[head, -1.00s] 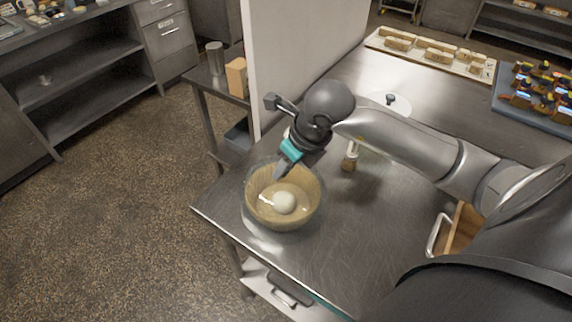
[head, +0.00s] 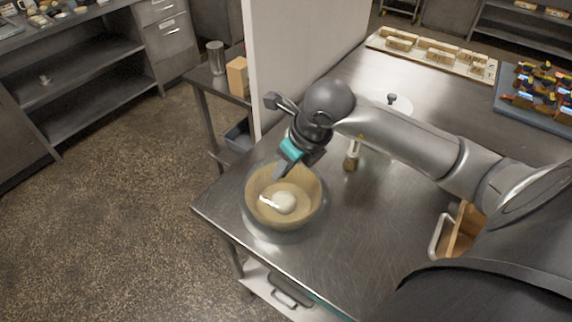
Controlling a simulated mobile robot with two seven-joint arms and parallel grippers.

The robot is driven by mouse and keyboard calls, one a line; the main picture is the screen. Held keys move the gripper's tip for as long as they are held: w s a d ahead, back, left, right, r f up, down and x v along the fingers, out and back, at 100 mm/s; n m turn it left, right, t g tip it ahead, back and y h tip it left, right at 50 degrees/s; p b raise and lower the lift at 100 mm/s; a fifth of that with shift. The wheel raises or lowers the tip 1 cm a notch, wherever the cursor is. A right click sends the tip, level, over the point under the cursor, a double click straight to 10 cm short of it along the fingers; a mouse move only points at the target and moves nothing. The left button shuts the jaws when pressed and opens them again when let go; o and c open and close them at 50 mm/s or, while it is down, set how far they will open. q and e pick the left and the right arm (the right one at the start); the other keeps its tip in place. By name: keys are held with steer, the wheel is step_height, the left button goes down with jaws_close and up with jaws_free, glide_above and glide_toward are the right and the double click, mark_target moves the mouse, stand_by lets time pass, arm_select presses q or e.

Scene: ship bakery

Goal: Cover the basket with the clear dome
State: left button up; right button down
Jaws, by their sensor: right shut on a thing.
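The basket (head: 314,194) is a round, tan, bowl-shaped one near the front left corner of the steel table, with a pale ball of dough (head: 284,202) in it. The clear dome (head: 268,203) is very hard to see; white glints and a faint pale outline around the basket suggest that it is over the basket. Whether its rim touches the table I cannot tell. My right gripper (head: 279,172), with a teal band, points down at the basket's far side and is shut, apparently on the dome; the exact grip is unclear. My left gripper is out of view.
A brush-like tool (head: 352,157) stands right of the gripper. A round lid with a black knob (head: 392,98) lies behind my arm. A board of loaves (head: 431,50) and a blue-grey tray (head: 531,107) are farther back. A white partition (head: 299,50) borders the table's left side.

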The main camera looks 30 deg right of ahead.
stand_by(0.4)
jaws_free()
stand_by(0.5)
steer(key=shift+r+p, duration=2.35)
steer(key=shift+r, duration=1.15)
